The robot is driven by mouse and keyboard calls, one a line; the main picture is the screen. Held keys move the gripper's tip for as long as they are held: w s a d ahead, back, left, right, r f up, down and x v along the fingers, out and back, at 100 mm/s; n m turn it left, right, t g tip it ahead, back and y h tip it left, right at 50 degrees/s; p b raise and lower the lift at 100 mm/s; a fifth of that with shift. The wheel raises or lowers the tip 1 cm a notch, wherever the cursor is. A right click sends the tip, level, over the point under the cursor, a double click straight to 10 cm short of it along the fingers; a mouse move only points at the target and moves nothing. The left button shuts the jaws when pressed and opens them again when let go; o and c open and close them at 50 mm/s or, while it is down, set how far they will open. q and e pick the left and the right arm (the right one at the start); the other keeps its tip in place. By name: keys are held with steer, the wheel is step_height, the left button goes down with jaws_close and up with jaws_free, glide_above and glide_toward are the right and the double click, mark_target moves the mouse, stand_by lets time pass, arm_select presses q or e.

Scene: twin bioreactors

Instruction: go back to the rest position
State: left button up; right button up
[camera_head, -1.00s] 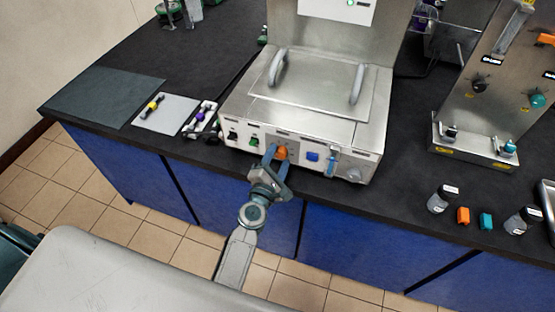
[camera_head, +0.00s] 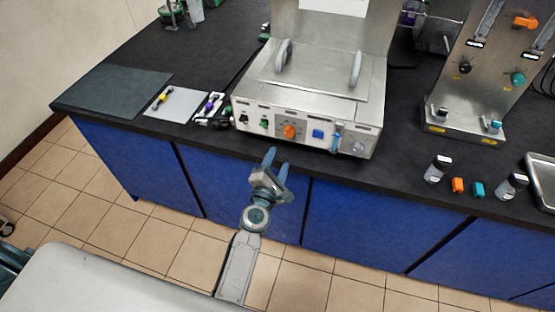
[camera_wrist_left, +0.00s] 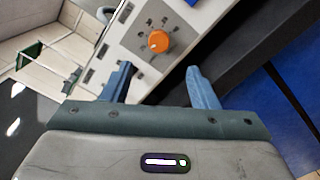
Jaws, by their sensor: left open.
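My left gripper (camera_head: 275,169) is open and empty, in front of the counter's front edge and below the steel machine (camera_head: 305,112). Its two blue fingers also show in the left wrist view (camera_wrist_left: 160,85), spread apart. The orange knob (camera_head: 290,132) on the machine's front panel is clear of the fingers. In the left wrist view the knob (camera_wrist_left: 158,41) sits beyond the gap between them, with dial marks around it. My right gripper is not in view.
The black counter (camera_head: 400,195) has blue cabinets (camera_head: 350,225) below. Tiled floor (camera_head: 190,250) lies open in front.

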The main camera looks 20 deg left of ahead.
arm_select(q)
steer(key=s+a+f+m+g+b, duration=0.1)
steer(key=s+f+m+g, duration=0.35)
steer(key=f, duration=0.85)
steer(key=s+a+f+m+g+b, duration=0.15)
steer(key=s+f+m, duration=0.45)
steer(key=f, duration=0.7)
steer(key=s+a+f+m+g+b, duration=0.1)
steer(key=s+f+m+g, duration=0.2)
steer(key=s+f, duration=0.7)
steer(key=s+a+f+m+g+b, duration=0.1)
steer(key=s+a+f+m+g, duration=0.1)
steer(key=s+f, duration=0.5)
steer(key=s+a+f+m+g+y+b, duration=0.1)
steer(key=s+a+f+m+g, duration=0.2)
steer(key=s, duration=1)
steer(key=s+a+f+m+g+b, duration=0.1)
steer(key=s+a+f+m+g, duration=0.1)
steer(key=s+a+f+m, duration=0.4)
steer(key=s+a+f, duration=0.1)
steer(key=s+f, duration=0.3)
steer(key=f, duration=0.2)
steer(key=shift+s+a+f+g, duration=0.15)
steer(key=shift+a+f+g, duration=0.15)
steer(key=shift+g, duration=0.1)
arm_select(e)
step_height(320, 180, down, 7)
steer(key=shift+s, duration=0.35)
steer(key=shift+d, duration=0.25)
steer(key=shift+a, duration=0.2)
